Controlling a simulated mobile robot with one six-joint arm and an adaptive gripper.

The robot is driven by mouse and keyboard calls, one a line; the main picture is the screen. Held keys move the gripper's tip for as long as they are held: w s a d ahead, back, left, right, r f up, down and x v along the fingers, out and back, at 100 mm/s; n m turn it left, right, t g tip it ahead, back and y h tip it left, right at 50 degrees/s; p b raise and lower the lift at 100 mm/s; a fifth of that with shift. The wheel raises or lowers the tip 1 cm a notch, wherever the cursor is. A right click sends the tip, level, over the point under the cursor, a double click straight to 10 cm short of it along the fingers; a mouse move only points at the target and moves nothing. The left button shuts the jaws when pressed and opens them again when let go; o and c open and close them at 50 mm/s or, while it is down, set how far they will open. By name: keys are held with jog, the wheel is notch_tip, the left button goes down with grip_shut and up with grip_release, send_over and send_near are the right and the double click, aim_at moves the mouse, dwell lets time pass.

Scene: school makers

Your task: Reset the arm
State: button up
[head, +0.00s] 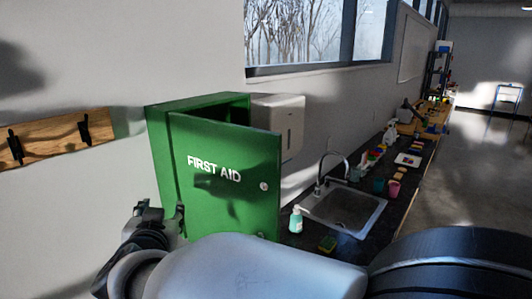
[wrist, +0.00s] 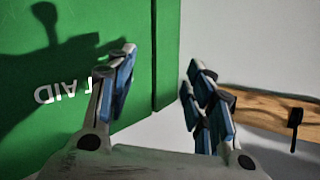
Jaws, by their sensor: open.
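My gripper (wrist: 172,95) is open and empty in the wrist view, with its blue-padded fingers apart. In the head view my gripper (head: 160,216) shows at the lower left, in front of the green first aid cabinet (head: 160,150). The cabinet door (head: 225,180), lettered FIRST AID, stands partly open. In the wrist view the door (wrist: 60,60) fills the left side behind the left finger, with its lettering upside down. I cannot tell whether a finger touches the cabinet. My arm covers the bottom of the head view.
A wooden rail (head: 60,138) with dark hooks is on the wall at left. A white dispenser (head: 282,125) hangs behind the door. A dark counter holds a sink (head: 345,208), a soap bottle (head: 296,220) and cups. Open floor (head: 470,170) lies at right.

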jog(key=s+d+f+n+g+y+b, duration=0.1)
jog(key=s+d+f+g+b, duration=0.2)
jog(key=d, duration=0.6)
jog(key=s+d+f+n+g+b, duration=0.1)
jog(key=s+d+f+b, duration=0.15)
jog(key=s+d, duration=0.5)
jog(key=s+d+f+m+g+h+b, duration=0.1)
jog(key=s+d+f+g+h, duration=0.1)
jog(key=s+d+f, duration=0.5)
jog(key=s+d+f+m+g+h+b, duration=0.1)
jog(key=s+d+f, duration=0.6)
jog(key=d, duration=0.7)
jog(key=s+g+h+b, duration=0.1)
jog(key=s+g+h, duration=0.1)
jog(key=shift+s+m+g, duration=0.3)
jog(key=shift+s+m, duration=0.05)
jog(key=shift+m, duration=0.05)
jog(key=shift+c, duration=0.4)
